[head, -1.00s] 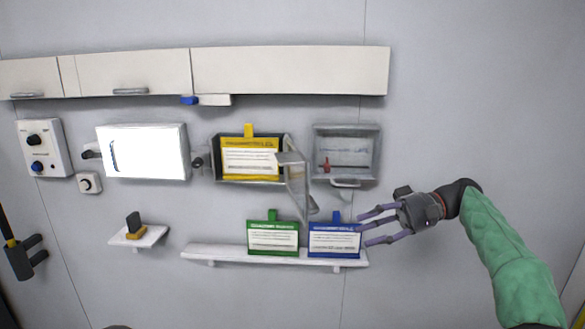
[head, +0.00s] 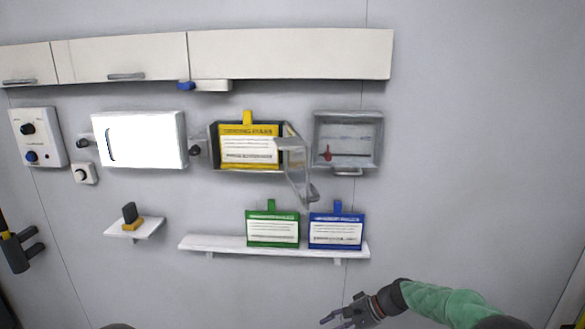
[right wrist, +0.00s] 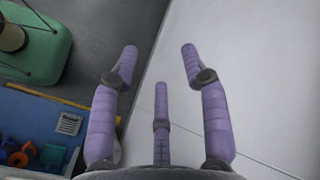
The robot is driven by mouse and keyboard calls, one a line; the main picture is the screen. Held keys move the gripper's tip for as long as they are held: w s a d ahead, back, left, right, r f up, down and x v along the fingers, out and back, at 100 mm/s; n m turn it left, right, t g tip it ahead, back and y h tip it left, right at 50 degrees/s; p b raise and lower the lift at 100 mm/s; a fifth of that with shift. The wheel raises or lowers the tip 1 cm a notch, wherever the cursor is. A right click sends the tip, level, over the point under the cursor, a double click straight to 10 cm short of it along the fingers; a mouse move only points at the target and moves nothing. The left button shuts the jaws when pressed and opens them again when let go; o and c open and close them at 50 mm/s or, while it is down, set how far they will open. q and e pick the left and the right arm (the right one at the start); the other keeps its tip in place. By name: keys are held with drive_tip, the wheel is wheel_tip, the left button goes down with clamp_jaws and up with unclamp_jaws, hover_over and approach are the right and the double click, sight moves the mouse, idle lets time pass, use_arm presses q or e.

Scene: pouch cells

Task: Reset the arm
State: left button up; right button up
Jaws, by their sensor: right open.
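My right gripper (head: 338,318) is low in the head view, below the shelf and close to the bottom edge. Its arm, in a green sleeve, comes in from the lower right. In the right wrist view its purple fingers (right wrist: 160,75) are spread apart with nothing between them. The blue pouch (head: 336,231) and the green pouch (head: 272,230) stand on the white shelf (head: 215,244), apart from the gripper. The yellow pouch (head: 249,147) is in an open wall box whose clear door (head: 298,170) is swung out. My left gripper is not in view.
A closed grey wall box (head: 347,118) with a red part inside hangs at right. A white panel (head: 138,140), a control box (head: 37,137) and a small shelf (head: 134,227) with a dark block are at left. Cabinets (head: 290,54) run above. The wall at right is clear.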

drive_tip(key=s+f+h, duration=0.1)
drive_tip(key=s+f, duration=0.2)
drive_tip(key=f, duration=0.3)
drive_tip(key=s+f+h+b, duration=0.1)
drive_tip(key=s+f, duration=0.1)
drive_tip(key=f, duration=0.3)
drive_tip(key=s+f+h, duration=0.1)
drive_tip(key=s+f, duration=0.2)
drive_tip(key=f, duration=0.3)
drive_tip(key=s+a+f+n+h+b, duration=0.1)
drive_tip(key=s+f+n, duration=0.1)
drive_tip(key=s+f, duration=0.6)
drive_tip(key=s+a+f+n+h+b, duration=0.1)
drive_tip(key=s+f, duration=0.7)
drive_tip(key=s, duration=0.8)
drive_tip(key=shift+s+n+h+b, duration=0.25)
drive_tip(key=shift+n+h+b, duration=0.15)
drive_tip(key=shift+h+b, duration=0.25)
